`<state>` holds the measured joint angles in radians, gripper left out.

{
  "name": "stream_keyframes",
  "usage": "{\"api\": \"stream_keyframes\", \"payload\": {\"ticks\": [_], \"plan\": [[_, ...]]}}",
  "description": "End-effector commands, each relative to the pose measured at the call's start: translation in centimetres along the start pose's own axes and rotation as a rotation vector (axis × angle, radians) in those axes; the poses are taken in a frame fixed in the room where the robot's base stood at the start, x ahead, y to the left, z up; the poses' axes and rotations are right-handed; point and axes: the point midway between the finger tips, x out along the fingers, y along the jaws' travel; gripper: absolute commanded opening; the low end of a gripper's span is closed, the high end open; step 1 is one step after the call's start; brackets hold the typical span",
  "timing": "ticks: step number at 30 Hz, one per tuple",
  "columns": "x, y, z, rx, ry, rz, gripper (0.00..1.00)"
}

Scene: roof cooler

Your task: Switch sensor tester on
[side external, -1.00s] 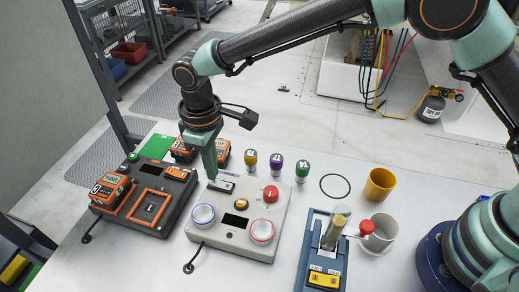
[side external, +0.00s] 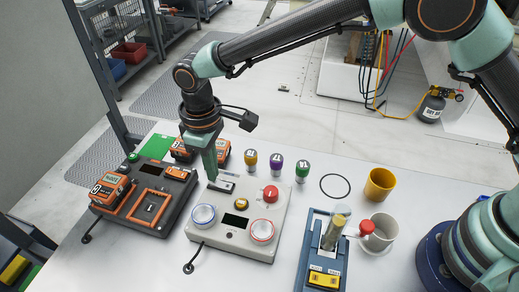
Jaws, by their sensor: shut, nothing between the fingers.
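A light grey box (side external: 262,208), which looks like the sensor tester, lies on the table at centre left. It has a dark blank-looking screen (side external: 236,219), a red knob (side external: 271,194), a yellow button (side external: 241,203), and a blue-ringed well (side external: 203,215) and red-ringed well (side external: 262,231). A small dark switch (side external: 224,187) sits on its upper left corner. My gripper (side external: 212,178) is shut and empty, pointing down with its tips at or just above that switch. I cannot tell whether they touch, or the switch's position.
A dark dock (side external: 141,218) with orange meters stands close on the left. Yellow, purple and green-topped vials (side external: 276,166) stand behind the box. A blue stand (side external: 307,262), a white cup (side external: 381,231) and a yellow cup (side external: 380,184) are to the right.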

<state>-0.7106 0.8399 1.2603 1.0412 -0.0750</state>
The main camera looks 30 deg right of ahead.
Motion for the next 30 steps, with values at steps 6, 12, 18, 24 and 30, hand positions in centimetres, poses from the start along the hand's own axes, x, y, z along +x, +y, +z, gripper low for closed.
{"api": "stream_keyframes", "payload": {"ticks": [6, 12, 18, 24, 30], "plan": [[0.3, 0.0, 0.0, 0.000, -0.001, 0.000, 0.00], [0.6, 0.0, 0.0, 0.000, -0.001, 0.000, 0.00], [0.9, 0.0, 0.0, 0.000, -0.001, 0.000, 0.00], [1.1, 0.0, 0.0, 0.000, -0.001, 0.000, 0.00], [1.4, 0.0, 0.0, 0.000, -0.001, 0.000, 0.00]]}}
